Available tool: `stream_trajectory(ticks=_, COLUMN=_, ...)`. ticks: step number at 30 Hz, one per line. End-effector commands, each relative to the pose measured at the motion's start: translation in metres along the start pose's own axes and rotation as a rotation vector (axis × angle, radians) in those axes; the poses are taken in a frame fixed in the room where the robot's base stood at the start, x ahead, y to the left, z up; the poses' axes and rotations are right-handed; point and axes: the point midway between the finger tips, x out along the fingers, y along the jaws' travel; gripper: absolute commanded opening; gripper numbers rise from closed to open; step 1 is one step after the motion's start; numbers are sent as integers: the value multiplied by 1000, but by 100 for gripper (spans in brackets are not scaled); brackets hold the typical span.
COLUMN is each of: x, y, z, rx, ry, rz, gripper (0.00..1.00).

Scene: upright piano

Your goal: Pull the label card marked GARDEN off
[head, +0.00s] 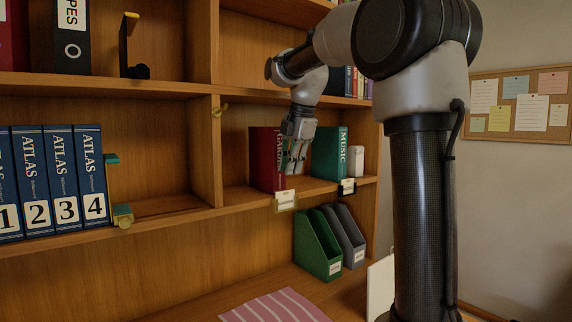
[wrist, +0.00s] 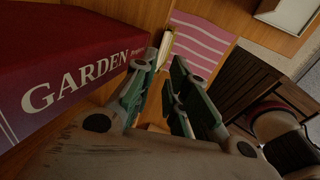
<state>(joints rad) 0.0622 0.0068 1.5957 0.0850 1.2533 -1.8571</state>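A maroon binder marked GARDEN (head: 264,158) stands on the middle shelf; its lettered face (wrist: 75,80) fills the left of the wrist view. Below it, a small white label card (head: 285,196) sits in a tan holder on the shelf's front edge; its print is too small to read. A pale strip at that edge (wrist: 165,48) shows beyond my fingers in the wrist view. My gripper (head: 296,168) hangs fingers-down in front of the binder, above the card and apart from it. In the wrist view the fingers (wrist: 161,75) are apart with nothing between them.
A green MUSIC binder (head: 328,153) stands right of my gripper, with another label card (head: 347,186) below it. Green and grey magazine files (head: 318,245) stand on the lower surface near a pink striped cloth (head: 275,306). Blue ATLAS volumes (head: 60,175) are at left.

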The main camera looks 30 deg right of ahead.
Motion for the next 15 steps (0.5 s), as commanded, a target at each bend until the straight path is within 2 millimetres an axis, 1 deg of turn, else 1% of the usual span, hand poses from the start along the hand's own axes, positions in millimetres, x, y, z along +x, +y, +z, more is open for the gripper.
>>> stream_trajectory(ticks=4, x=13, y=0, z=0, rx=-18, ry=1, rz=-3, gripper=15)
stream_trajectory(ticks=12, x=57, y=-1, z=0, rx=-16, ry=1, rz=-3, gripper=15)
stream_trajectory(ticks=15, x=68, y=0, z=0, rx=-15, ry=0, rz=-2, gripper=15)
